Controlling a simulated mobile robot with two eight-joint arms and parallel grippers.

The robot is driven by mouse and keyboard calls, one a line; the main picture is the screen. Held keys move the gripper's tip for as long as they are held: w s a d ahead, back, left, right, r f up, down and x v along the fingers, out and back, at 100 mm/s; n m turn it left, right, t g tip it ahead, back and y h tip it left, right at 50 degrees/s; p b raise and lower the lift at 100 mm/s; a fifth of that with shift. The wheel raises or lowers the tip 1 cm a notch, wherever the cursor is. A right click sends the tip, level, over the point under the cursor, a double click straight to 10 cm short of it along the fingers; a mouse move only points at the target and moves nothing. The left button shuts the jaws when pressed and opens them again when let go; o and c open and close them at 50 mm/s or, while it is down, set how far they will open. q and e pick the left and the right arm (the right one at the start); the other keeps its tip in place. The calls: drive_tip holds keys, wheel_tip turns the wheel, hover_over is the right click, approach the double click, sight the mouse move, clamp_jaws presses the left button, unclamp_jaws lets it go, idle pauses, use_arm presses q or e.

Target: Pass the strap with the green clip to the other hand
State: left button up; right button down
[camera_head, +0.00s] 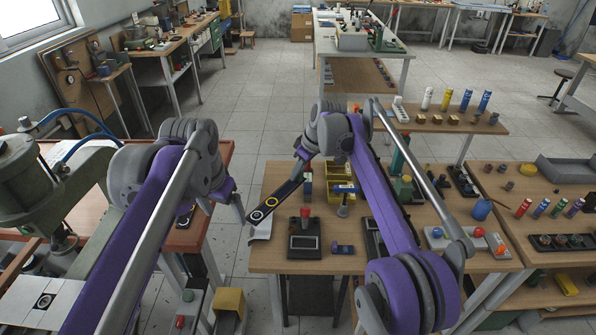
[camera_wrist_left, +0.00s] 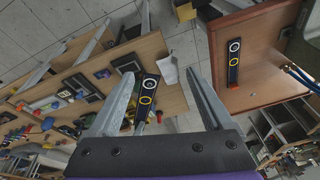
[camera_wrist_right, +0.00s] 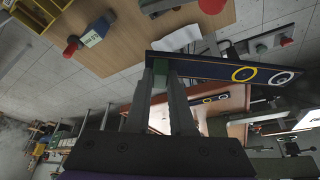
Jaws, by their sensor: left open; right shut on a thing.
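The dark strap with a yellow and a white ring (camera_head: 277,197) hangs slanted above the floor gap between two tables in the head view. My right gripper (camera_wrist_right: 162,70) is shut on the strap's green clip (camera_wrist_right: 160,75) at the end away from the rings. The strap also crosses the right wrist view (camera_wrist_right: 212,67), rings to the right. My left gripper (camera_wrist_left: 160,76) is open and empty. In its wrist view the strap (camera_wrist_left: 147,94) shows between the open fingers, apparently beyond their tips. In the head view my left gripper (camera_head: 237,204) is left of the ringed end, apart from it.
A second dark strap with rings (camera_wrist_left: 234,62) lies on the red-brown table (camera_wrist_left: 262,48) at left. The wooden table (camera_head: 275,256) holds a red-knobbed device (camera_head: 305,235), a yellow bin (camera_head: 340,178) and small parts. A green press (camera_head: 35,185) stands far left.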

use_arm(q)
drive_tip(key=s+a+f+n+t, duration=0.1)
drive_tip(key=s+a+f+n, duration=0.1)
drive_tip(key=s+f, duration=0.7)
drive_tip(key=s+a+f+n+t, duration=0.2)
drive_tip(key=s+f, duration=0.7)
drive_tip(key=shift+s+a, duration=0.4)
drive_tip(key=shift+s+f, duration=0.1)
